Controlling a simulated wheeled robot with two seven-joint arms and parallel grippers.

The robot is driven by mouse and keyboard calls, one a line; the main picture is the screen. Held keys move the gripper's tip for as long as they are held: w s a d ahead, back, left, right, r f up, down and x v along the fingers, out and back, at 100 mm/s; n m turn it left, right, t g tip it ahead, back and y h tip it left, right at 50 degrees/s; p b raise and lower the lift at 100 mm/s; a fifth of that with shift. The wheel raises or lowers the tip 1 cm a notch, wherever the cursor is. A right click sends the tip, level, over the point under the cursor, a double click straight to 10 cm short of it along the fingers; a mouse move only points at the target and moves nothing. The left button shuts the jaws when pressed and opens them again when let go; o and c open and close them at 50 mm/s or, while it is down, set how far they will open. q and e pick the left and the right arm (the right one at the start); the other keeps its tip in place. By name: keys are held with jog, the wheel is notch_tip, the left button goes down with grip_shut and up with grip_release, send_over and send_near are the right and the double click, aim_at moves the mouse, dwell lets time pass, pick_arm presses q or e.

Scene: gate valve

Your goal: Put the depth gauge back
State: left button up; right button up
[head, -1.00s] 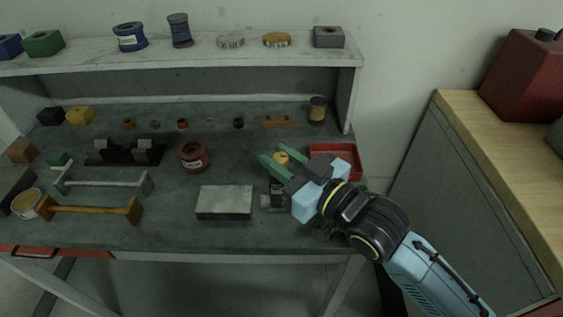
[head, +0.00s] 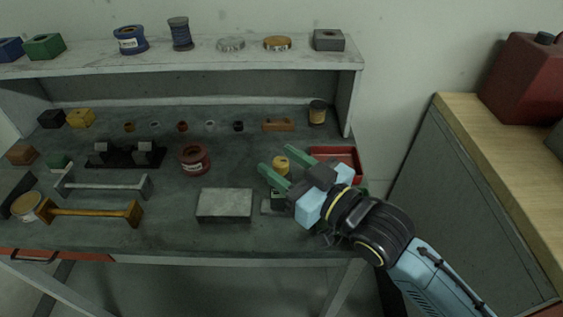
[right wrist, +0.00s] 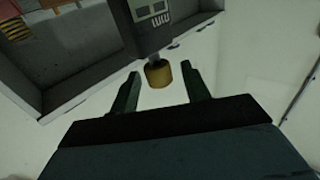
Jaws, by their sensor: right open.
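A small upright device, which looks like the depth gauge, has a yellow round cap (head: 281,165) and a dark body (head: 278,197) with a pale face, near the right end of the grey bench. My right gripper (head: 288,159) is open, with its green fingers on either side of the yellow cap. In the right wrist view, the brass-yellow cap (right wrist: 158,74) is between and just beyond the spread fingertips, with clear gaps. A grey body (right wrist: 150,25) with marked windows joins it. The gripper hides part of the device and its base. My left gripper is not in view.
A red tray (head: 352,154) lies behind my right gripper. A grey block (head: 224,205) and a red-brown round pot (head: 194,159) stand to the left. Small parts line the back; a shelf (head: 200,52) runs above. A wooden-topped cabinet (head: 480,125) is at right.

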jog(key=v, duration=1.1)
jog(key=shift+s+d, duration=0.15)
dwell(1.0)
